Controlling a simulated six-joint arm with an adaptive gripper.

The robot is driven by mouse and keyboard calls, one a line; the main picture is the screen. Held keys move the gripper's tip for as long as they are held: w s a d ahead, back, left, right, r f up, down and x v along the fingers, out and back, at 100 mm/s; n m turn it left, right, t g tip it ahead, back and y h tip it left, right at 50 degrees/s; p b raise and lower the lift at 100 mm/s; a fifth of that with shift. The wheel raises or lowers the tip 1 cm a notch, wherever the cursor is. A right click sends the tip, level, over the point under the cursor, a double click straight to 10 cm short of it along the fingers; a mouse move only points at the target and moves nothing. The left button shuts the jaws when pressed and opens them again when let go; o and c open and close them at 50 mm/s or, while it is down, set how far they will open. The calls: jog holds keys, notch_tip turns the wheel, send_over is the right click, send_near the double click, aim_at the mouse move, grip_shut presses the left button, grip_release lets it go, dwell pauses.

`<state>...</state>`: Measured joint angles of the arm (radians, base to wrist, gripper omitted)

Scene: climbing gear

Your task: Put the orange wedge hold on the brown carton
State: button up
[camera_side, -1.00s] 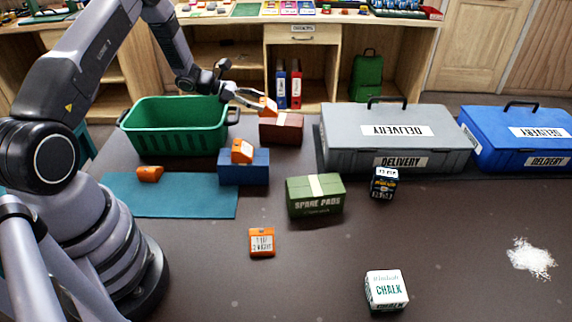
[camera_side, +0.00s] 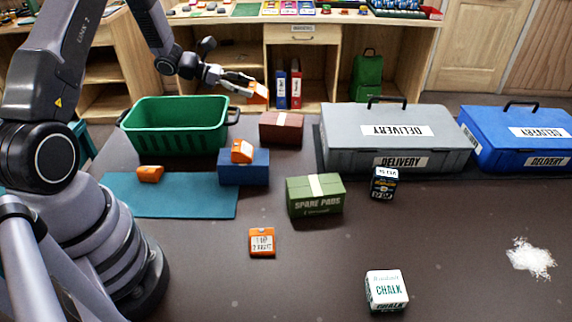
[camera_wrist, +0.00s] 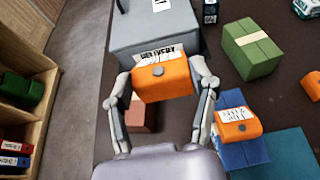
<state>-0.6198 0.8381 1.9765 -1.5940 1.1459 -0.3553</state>
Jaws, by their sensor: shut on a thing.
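My gripper (camera_side: 250,87) is shut on an orange wedge hold (camera_side: 258,93) and holds it in the air above and a little left of the brown carton (camera_side: 281,128). In the wrist view the held orange wedge hold (camera_wrist: 162,78) sits between the two fingers (camera_wrist: 160,85). The brown carton (camera_wrist: 141,114) shows below it there, partly hidden by the hold and a finger. The carton's top carries a pale tape strip and nothing rests on it.
Another orange hold (camera_side: 242,151) rests on a blue box (camera_side: 243,174). One orange hold (camera_side: 150,174) lies on the teal mat (camera_side: 190,203), another (camera_side: 262,242) on the table. A green basket (camera_side: 175,127) stands left of the carton, a grey case (camera_side: 396,137) right.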

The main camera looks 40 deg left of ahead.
jog(key=w+a+f, duration=0.2)
jog(key=w+f, duration=0.2)
jog(key=w, duration=0.3)
send_over(273, 119)
notch_tip(273, 119, down, 4)
jog(key=shift+s+f, duration=0.1)
jog(key=shift+f, duration=1.75)
jog(key=shift+f, duration=0.1)
jog(key=o, duration=1.2)
